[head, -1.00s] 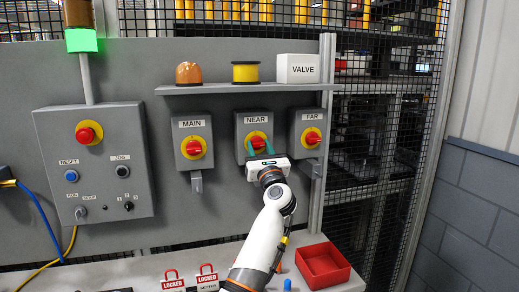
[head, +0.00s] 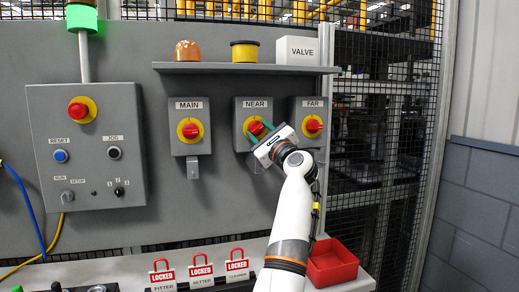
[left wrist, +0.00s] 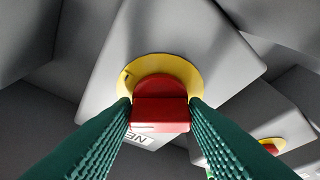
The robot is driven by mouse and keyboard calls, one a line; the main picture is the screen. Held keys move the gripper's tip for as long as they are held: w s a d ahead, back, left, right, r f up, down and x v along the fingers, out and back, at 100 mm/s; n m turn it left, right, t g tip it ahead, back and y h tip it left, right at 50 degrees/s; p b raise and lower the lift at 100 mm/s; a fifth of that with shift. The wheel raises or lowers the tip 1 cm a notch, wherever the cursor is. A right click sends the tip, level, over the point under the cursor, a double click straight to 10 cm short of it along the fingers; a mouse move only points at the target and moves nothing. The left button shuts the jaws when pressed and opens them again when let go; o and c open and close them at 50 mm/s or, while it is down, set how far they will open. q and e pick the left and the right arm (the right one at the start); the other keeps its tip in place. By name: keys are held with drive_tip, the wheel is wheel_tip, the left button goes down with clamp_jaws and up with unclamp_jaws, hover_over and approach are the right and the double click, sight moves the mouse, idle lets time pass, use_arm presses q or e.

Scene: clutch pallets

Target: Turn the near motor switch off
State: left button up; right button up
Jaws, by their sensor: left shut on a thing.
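The NEAR motor switch is a grey box (head: 242,108) with a red knob (head: 256,127) on a yellow disc. My left gripper (head: 261,130) is at this knob, its green fingers on either side, and the gripper body is tilted. In the left wrist view the red knob (left wrist: 160,114) sits between the two ribbed green fingers, which are shut on it. The yellow disc (left wrist: 190,72) shows behind it, and the box looks turned relative to the fingers. The lower part of the NEAR box is hidden by my gripper. My right gripper is not in view.
The MAIN switch (head: 190,130) is left of NEAR, and the FAR switch (head: 313,125) is close on the right. A shelf (head: 220,68) runs above them. A red bin (head: 332,263) and several red lockout tags (head: 201,270) are below. A control box (head: 88,180) is at left.

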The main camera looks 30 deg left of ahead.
use_arm(q)
drive_tip(key=n+g, duration=0.1)
drive_tip(key=n, duration=0.1)
drive_tip(key=shift+w+f+n, duration=0.1)
drive_tip(key=shift+n, duration=0.2)
drive_tip(key=shift+d+n+g, duration=0.1)
drive_tip(key=shift+n+g, duration=0.4)
drive_tip(key=shift+n, duration=0.6)
drive_tip(key=n, duration=0.2)
drive_tip(key=n+g+p, duration=0.1)
drive_tip(key=shift+r+n+h, duration=0.35)
drive_tip(key=shift+n+h, duration=0.05)
drive_tip(key=shift+n+g+h+p, duration=0.6)
drive_tip(key=shift+n+p, duration=0.25)
drive_tip(key=shift+n, duration=0.75)
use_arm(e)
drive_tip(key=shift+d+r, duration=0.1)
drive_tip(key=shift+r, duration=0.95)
use_arm(q)
drive_tip(key=shift+f+n, duration=0.1)
drive_tip(key=shift+n, duration=0.2)
drive_tip(key=o, duration=0.9)
